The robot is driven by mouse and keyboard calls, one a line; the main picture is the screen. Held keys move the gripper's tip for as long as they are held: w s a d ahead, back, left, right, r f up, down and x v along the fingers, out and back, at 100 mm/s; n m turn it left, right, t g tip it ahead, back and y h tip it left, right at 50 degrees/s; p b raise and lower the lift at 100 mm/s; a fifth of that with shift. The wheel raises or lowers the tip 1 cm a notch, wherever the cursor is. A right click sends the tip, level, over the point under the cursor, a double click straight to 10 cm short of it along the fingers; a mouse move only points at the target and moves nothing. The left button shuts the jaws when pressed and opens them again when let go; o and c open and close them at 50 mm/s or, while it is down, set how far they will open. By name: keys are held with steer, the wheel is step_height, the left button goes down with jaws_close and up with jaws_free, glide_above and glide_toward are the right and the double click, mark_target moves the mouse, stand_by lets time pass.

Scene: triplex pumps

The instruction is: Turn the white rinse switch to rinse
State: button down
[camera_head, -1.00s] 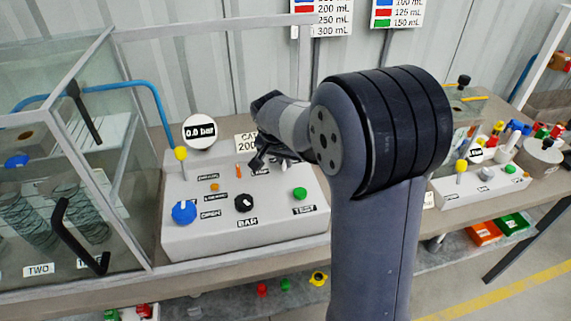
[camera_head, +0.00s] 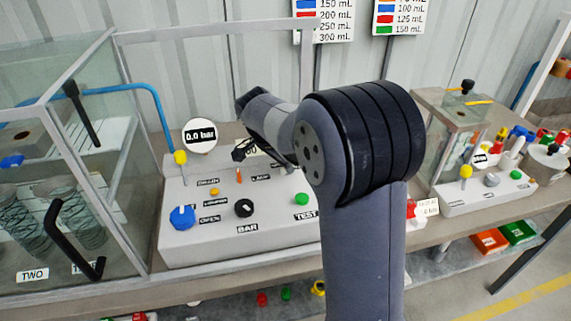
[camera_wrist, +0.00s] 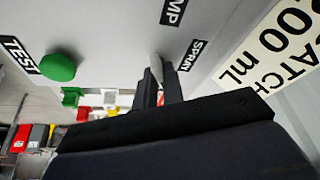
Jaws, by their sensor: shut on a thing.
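My gripper (camera_head: 241,152) is over the back of the grey control panel (camera_head: 275,222) in the head view, its tips partly hidden by its own links. In the wrist view, its two dark fingers (camera_wrist: 159,88) are close together. A small white switch (camera_wrist: 155,62) stands at their tips, beside the SPRAY label (camera_wrist: 193,56), and the fingers appear shut on it. Most of the switch is hidden by the fingers, so its turn position cannot be read. The switch is not clearly visible in the head view.
The panel also carries a blue knob (camera_head: 182,217), a black knob (camera_head: 243,208), a green TEST button (camera_head: 302,199) and an orange lever (camera_head: 239,175). A round gauge (camera_head: 200,134) reads 0.0 bar. A glass tank (camera_head: 100,170) stands left, a smaller tank (camera_head: 455,135) right.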

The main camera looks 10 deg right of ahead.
steer(key=c, duration=1.5)
jaws_free()
steer(key=shift+r, duration=0.1)
steer(key=v, duration=1)
steer(key=shift+s+a+r, duration=0.1)
steer(key=shift+a+r, duration=0.05)
steer(key=shift+r, duration=0.15)
steer(key=x, duration=1)
steer(key=shift+f, duration=0.35)
steer(key=shift+n, duration=0.3)
